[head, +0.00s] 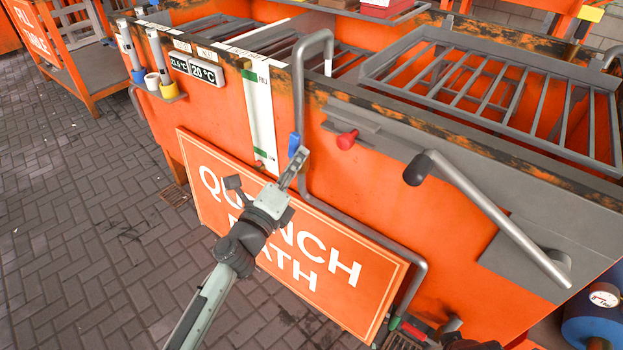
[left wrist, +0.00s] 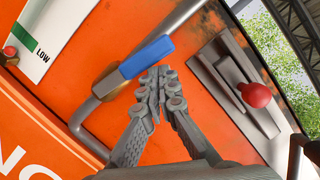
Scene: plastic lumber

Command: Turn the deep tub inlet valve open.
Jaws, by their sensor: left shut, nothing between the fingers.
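The inlet valve has a blue lever handle (head: 293,145) on the grey pipe (head: 299,85) at the front of the orange tub (head: 400,215). In the left wrist view the blue handle (left wrist: 147,56) joins a brass-coloured body (left wrist: 108,86) and slants up to the right, roughly along the pipe (left wrist: 185,17). My left gripper (head: 302,155) is shut and empty beside the handle. In the left wrist view its fingertips (left wrist: 160,76) lie just below the handle's edge; I cannot tell whether they touch it. My right gripper is not clearly seen.
A red knob (head: 347,140) on a grey plate is right of the valve. A long grey lever (head: 495,215) sticks out further right. The "QUENCH BATH" sign (head: 330,270) hangs below. A white level strip (head: 259,115) is to the left. The brick floor (head: 80,220) is open at left.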

